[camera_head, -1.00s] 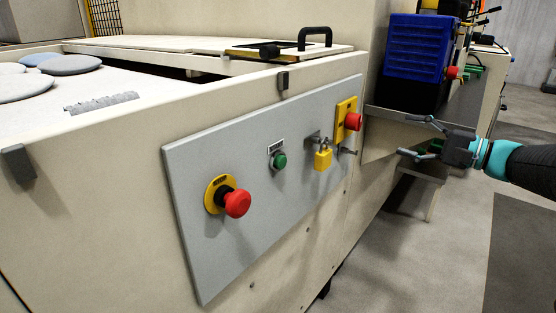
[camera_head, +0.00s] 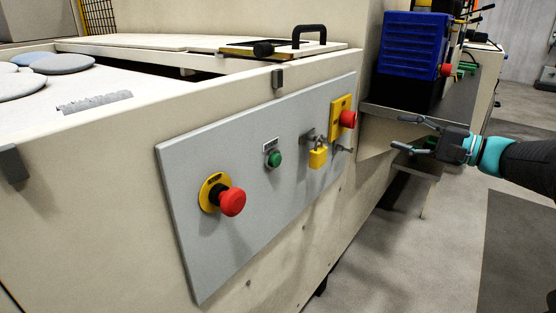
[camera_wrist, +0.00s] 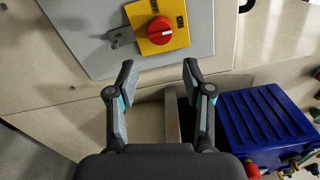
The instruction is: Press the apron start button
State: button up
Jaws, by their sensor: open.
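A small green push button (camera_head: 274,159) with a label plate above it sits on the grey control panel (camera_head: 240,235) in the head view, between a red mushroom button (camera_head: 231,202) and a yellow padlock (camera_head: 317,157). The label's text is too small to read. My gripper (camera_head: 411,134) is open and empty, to the right of the panel and apart from it. In the wrist view my gripper (camera_wrist: 160,75) has its fingers spread, below a red rotary switch (camera_wrist: 160,30) on a yellow plate. The green button does not show in the wrist view.
The red switch on its yellow plate (camera_head: 336,120) is at the panel's right end. A blue bin (camera_head: 412,45) stands on a shelf (camera_head: 385,117) behind my gripper. Grey discs (camera_head: 62,64) lie on the machine top at left. The floor at right (camera_head: 440,250) is clear.

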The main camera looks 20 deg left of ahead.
grip_shut()
dwell(1.1)
